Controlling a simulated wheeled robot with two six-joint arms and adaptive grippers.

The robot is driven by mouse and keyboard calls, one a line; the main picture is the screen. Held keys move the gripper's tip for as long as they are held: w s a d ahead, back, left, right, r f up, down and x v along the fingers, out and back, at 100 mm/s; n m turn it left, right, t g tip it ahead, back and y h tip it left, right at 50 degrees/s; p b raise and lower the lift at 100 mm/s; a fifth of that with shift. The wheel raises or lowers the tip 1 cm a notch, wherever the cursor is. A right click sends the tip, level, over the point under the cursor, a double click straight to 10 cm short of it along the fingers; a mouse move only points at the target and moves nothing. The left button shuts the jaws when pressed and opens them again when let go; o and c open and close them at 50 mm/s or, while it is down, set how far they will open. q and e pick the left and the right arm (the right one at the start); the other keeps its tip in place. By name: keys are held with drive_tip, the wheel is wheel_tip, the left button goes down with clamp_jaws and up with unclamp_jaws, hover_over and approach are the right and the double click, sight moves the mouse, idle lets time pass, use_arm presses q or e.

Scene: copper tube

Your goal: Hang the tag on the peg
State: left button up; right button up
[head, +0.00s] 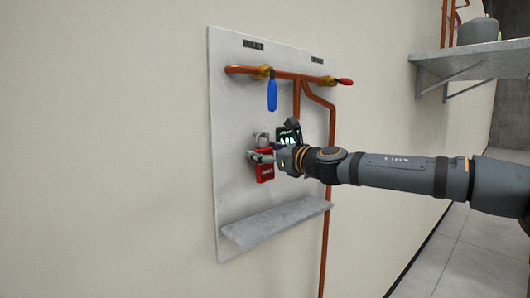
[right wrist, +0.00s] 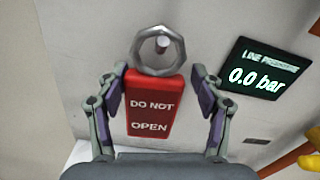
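The red tag (head: 265,173), with white lettering and a grey metal ring on top, is against the grey wall panel. In the right wrist view the tag (right wrist: 152,112) reads "DO NOT OPEN", and the end of the peg (right wrist: 162,44) shows inside its ring. The ring appears to be around the peg; the contact between them is not clear. My right gripper (head: 275,146) is at the panel beside the tag. In the right wrist view the right gripper (right wrist: 160,95) is open, with one finger on each side of the tag and gaps at both sides. My left gripper is not in view.
A small display (right wrist: 256,69) reading "0.0 bar" is right of the tag. Copper pipes (head: 300,77) with a blue handle (head: 271,94) and a red handle (head: 345,82) run above. A grey ledge (head: 277,222) juts out below. A wall shelf (head: 470,60) is at the right.

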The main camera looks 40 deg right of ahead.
sight(257, 115)
drive_tip(key=shift+o, duration=0.4)
drive_tip(key=shift+r, duration=0.25)
wheel_tip(257, 115, up, 10)
drive_tip(key=shift+f, duration=0.25)
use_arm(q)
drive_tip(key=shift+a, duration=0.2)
use_arm(e)
drive_tip(key=shift+d, duration=0.1)
